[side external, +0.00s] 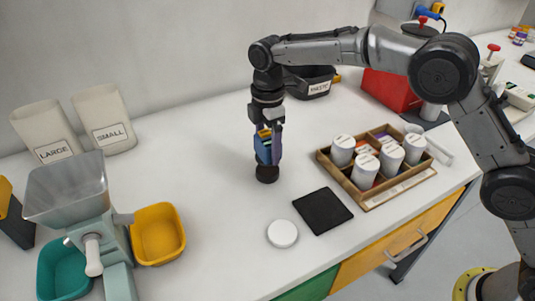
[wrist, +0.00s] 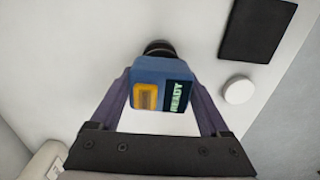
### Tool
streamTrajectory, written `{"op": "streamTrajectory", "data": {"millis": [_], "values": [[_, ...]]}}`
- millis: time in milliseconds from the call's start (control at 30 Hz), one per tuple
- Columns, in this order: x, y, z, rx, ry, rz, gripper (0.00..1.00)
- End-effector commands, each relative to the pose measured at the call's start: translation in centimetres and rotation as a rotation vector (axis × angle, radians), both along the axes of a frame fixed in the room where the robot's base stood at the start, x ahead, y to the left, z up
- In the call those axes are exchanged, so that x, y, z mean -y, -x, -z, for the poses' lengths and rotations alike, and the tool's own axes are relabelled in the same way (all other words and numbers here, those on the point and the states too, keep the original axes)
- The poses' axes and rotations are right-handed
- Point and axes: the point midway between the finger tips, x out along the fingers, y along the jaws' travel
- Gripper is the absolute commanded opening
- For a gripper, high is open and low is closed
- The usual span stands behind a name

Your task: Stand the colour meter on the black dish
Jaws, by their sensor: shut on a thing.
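The colour meter (side external: 263,152) is a blue upright body with a yellow-orange button and a dark round lower end. In the wrist view the meter (wrist: 162,82) shows a small lit screen reading READY. My gripper (side external: 269,146) is shut on its sides, with one finger on each side in the wrist view (wrist: 163,98). I cannot tell whether the dark lower end touches the table. A flat black square piece (side external: 322,211), the likeliest black dish, lies to the right and nearer the front. It also shows in the wrist view (wrist: 257,28).
A white round disc (side external: 282,233) lies left of the black square. A wooden tray (side external: 367,200) with several white cups stands right. A hopper machine (side external: 68,188) and yellow bin (side external: 158,234) stand left. The table between meter and black square is clear.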

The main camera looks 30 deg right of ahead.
Motion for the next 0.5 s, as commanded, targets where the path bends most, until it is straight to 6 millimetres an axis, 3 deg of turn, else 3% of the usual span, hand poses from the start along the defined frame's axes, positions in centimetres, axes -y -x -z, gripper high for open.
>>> {"op": "streamTrajectory", "data": {"millis": [200,500], "values": [[-0.1,-0.1,2.7,0.001,0.000,0.000,0.00],[-0.1,-0.2,3.1,0.003,-0.001,0.000,0.00]]}}
